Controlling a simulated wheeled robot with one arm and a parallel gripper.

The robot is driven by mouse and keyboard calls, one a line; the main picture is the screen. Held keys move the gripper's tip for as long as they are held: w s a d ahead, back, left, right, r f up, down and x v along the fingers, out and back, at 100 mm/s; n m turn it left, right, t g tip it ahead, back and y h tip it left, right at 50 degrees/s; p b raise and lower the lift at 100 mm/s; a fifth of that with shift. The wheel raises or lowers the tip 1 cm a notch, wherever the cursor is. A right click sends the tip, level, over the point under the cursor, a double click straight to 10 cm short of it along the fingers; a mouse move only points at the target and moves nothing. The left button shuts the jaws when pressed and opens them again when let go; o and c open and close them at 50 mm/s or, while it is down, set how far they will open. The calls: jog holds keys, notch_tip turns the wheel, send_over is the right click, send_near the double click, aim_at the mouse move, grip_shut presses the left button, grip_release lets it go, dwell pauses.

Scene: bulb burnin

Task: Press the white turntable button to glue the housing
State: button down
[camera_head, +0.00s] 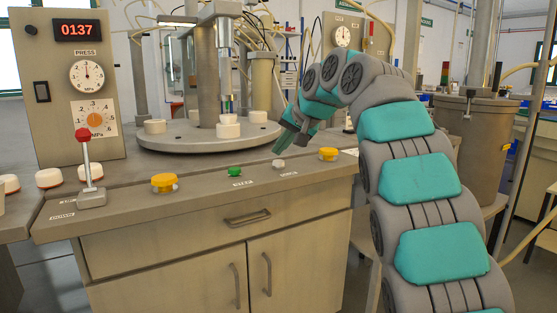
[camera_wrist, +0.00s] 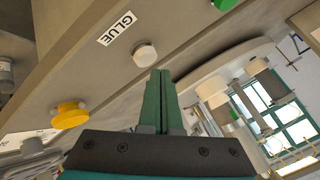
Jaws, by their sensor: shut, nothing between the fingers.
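The white turntable button (camera_head: 279,164) sits on the bench top between a green button and a yellow knob. In the wrist view the white button (camera_wrist: 145,54) is next to a label reading GLUE (camera_wrist: 118,28). My gripper (camera_head: 279,150) points down behind the white button in the head view, close to it. In the wrist view my gripper (camera_wrist: 163,73) is shut and empty, its fingertips just below the button in the picture; whether they touch it I cannot tell. The round grey turntable (camera_head: 180,143) carries several white housings (camera_head: 228,128).
A green button (camera_head: 235,172) and two yellow knobs (camera_head: 164,183) (camera_head: 328,154) stand along the bench front. A red-knobbed lever (camera_head: 86,160) and press panel (camera_head: 50,120) are at the left. A dispensing column (camera_head: 203,70) rises above the turntable. A grey drum (camera_head: 472,145) stands at right.

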aim_at(281, 163)
notch_tip(281, 163, up, 5)
jog(key=p, duration=0.5)
dwell(0.7)
jog(key=s+d+f+m+g+h, duration=0.2)
jog(key=s+d+f+g+h, duration=0.1)
jog(key=s+d+f, duration=1.15)
jog(key=s+d+f+n+g+h, duration=0.1)
jog(key=s+f, duration=0.5)
jog(key=s, duration=0.6)
jog(key=s+d+f+n+g+h, duration=0.1)
jog(key=s+f, duration=0.5)
jog(key=s, duration=0.6)
jog(key=s+d+f+n+g+h, duration=0.1)
jog(key=s+d+f+g, duration=0.2)
jog(key=s+f, duration=0.4)
jog(key=s, duration=0.5)
jog(key=shift+s+d+g, duration=0.15)
jog(key=shift+d+g, duration=0.1)
jog(key=shift+g, duration=0.15)
